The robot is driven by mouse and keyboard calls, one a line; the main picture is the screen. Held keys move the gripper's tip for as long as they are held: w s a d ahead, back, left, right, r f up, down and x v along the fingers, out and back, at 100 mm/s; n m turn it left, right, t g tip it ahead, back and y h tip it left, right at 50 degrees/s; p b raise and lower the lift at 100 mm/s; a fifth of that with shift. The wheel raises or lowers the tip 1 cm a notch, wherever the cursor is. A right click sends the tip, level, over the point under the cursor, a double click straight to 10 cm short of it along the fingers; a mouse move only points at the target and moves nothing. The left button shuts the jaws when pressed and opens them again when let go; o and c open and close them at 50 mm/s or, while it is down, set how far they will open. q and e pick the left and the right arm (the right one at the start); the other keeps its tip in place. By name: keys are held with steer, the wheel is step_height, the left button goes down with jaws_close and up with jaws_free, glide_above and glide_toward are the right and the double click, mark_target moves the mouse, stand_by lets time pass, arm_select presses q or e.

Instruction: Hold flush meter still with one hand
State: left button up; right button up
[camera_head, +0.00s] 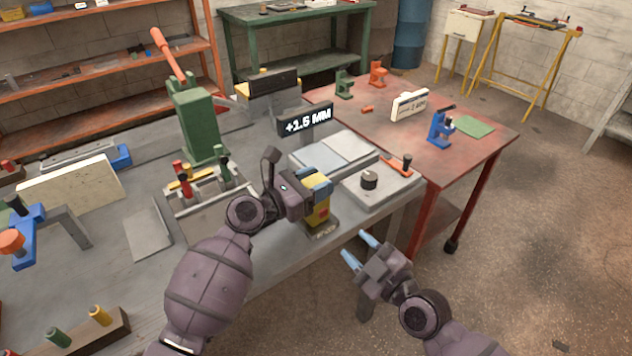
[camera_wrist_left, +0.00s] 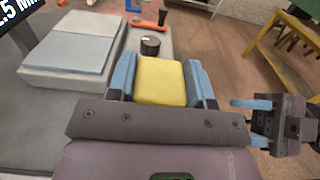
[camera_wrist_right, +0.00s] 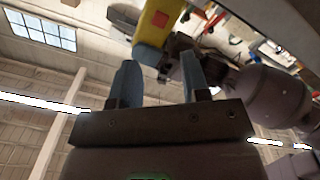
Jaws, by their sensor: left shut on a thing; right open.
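The flush meter, as I take it, is a yellow block (camera_head: 319,212) with a red mark and a dark foot, at the bench's front edge. My left gripper (camera_head: 316,182) is shut on it. The left wrist view shows its yellow top (camera_wrist_left: 161,82) between the two blue fingers. The yellow body also shows at the top of the right wrist view (camera_wrist_right: 157,24). I cannot tell whether its foot touches the bench. A dark display (camera_head: 306,121) behind reads about +1.5 MM. My right gripper (camera_head: 359,249) is open and empty, lower right of the meter, off the bench front.
A pale two-part plate (camera_head: 333,154) lies behind the meter. A grey block with a black knob (camera_head: 369,181) stands to its right. A tool caddy (camera_head: 205,190) and a green press (camera_head: 199,125) stand to the left. A red table (camera_head: 470,140) adjoins the bench.

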steer(key=shift+d+f, duration=0.2)
steer(key=c, duration=0.5)
steer(key=shift+s+d+f+n+g, duration=0.25)
steer(key=shift+s+f+n+g, duration=0.05)
steer(key=shift+n, duration=0.2)
steer(key=shift+c, duration=1.1)
steer(key=shift+s+d+f+n, duration=0.15)
steer(key=shift+s+n, duration=0.05)
steer(key=shift+n, duration=0.4)
jaws_close()
steer(key=s+n, duration=0.1)
steer(key=n, duration=0.8)
steer(key=s+d+r+n, duration=0.1)
steer(key=n, duration=0.8)
steer(key=s+d+n, duration=0.1)
steer(key=n, duration=0.7)
steer(key=shift+r+n, duration=0.15)
steer(key=shift+n, duration=0.25)
